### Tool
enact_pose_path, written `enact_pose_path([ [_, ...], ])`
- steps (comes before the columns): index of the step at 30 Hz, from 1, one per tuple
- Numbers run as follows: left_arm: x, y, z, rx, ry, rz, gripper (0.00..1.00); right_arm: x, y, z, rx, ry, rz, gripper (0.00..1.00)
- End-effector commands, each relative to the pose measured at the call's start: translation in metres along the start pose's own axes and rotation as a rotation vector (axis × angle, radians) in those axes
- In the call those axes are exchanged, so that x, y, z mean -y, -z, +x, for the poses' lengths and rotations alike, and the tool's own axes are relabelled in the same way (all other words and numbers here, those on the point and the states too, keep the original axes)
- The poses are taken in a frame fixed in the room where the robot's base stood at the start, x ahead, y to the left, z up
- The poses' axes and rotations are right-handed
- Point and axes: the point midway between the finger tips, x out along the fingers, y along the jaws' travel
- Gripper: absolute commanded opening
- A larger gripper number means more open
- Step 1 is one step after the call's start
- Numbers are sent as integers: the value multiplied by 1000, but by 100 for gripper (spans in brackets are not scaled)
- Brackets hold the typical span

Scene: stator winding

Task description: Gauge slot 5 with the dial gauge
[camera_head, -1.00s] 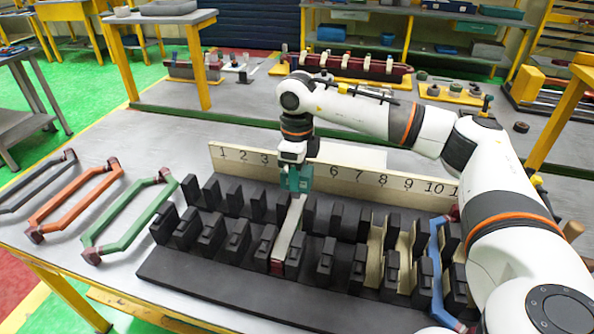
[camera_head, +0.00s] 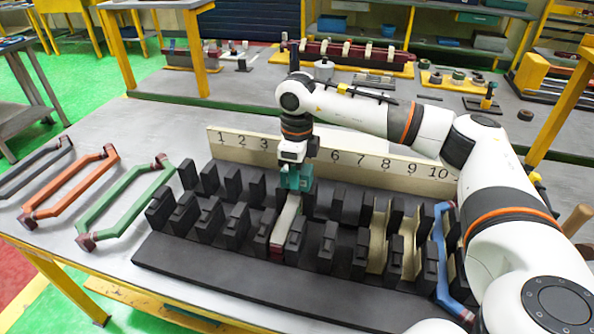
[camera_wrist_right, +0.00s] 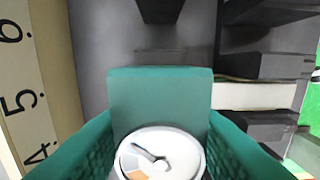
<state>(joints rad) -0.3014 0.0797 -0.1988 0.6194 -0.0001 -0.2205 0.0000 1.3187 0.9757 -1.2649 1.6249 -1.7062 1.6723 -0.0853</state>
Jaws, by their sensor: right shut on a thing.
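The dark stator block (camera_head: 200,270) lies on the table with rows of black posts and a numbered board (camera_head: 350,160) behind it. My right gripper (camera_head: 297,180), with teal fingers, points down between the posts near the hidden numbers 4 and 5. It is shut on the dial gauge (camera_wrist_right: 160,158), whose round white face has a dark needle and an orange sector. In the head view the gripper hides the gauge. A pale bar with a dark red end (camera_head: 284,220) lies in a slot just in front of the gripper. I cannot tell whether the gauge tip touches the slot. My left gripper is not in view.
Grey, orange (camera_head: 72,186) and green (camera_head: 122,205) coil frames lie on the table at left. Cream liners (camera_head: 378,240) and a blue coil piece (camera_head: 443,262) sit in slots to the right. Black posts stand close around the gripper.

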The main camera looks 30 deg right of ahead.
Motion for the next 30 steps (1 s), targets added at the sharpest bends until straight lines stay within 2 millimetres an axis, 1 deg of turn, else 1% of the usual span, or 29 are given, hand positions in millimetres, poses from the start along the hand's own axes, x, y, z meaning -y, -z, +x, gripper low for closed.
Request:
enact_pose_path([
  [13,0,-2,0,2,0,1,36,0,0,0,0,0,0,15],
  [24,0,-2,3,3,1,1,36,0,0,4,0,0,0,15],
  [25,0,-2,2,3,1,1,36,0,0,3,0,0,0,43],
  [27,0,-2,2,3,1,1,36,0,0,3,0,0,0,54],
  [29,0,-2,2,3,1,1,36,0,0,3,0,0,0,63],
  [30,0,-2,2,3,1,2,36,0,0,3,0,0,0,63],
])
